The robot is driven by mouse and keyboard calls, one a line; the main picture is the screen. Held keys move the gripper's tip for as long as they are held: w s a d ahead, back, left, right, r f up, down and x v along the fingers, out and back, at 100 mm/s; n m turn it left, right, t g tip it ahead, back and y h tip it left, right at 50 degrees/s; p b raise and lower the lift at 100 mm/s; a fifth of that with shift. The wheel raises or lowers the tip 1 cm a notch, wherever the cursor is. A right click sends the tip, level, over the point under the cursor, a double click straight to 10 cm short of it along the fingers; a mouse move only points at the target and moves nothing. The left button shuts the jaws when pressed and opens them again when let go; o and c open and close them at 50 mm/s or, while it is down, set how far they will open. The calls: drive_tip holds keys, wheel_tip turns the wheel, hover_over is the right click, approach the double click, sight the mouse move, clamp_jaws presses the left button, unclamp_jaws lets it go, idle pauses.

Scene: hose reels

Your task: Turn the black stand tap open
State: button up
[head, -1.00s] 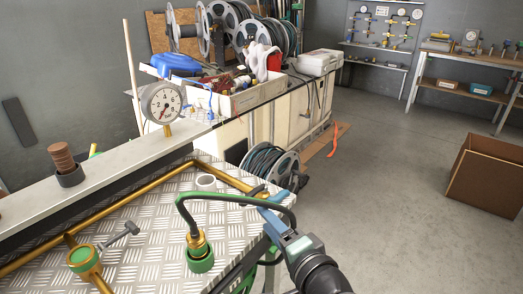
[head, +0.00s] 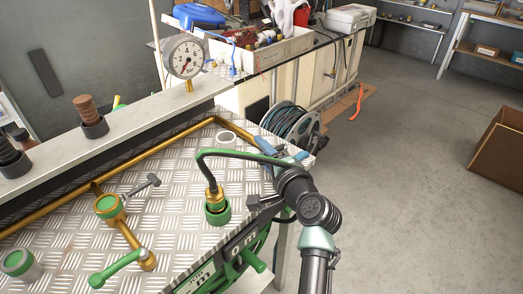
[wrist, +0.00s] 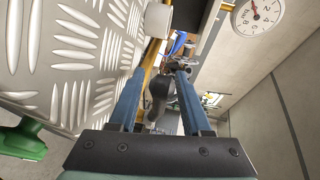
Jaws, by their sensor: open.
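In the wrist view a dark tap handle (wrist: 157,92) shows between the two blue fingers of my open gripper (wrist: 160,76). It looks like the black stand tap; I cannot tell whether a finger touches it. In the head view my gripper (head: 279,150) is at the right end of the brass pipe (head: 165,146), by the edge of the metal bench top (head: 185,235). The tap there is mostly hidden by the green-black hose (head: 245,153) and my arm.
A grey T-shaped lever (head: 143,185), a green lever tap (head: 118,268) and a green hose fitting (head: 216,210) stand on the bench. A pressure gauge (head: 186,57) rises behind.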

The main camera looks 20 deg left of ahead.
drive_tip(key=shift+w+a, duration=0.3)
clamp_jaws()
drive_tip(key=shift+f, duration=0.1)
idle(1.3)
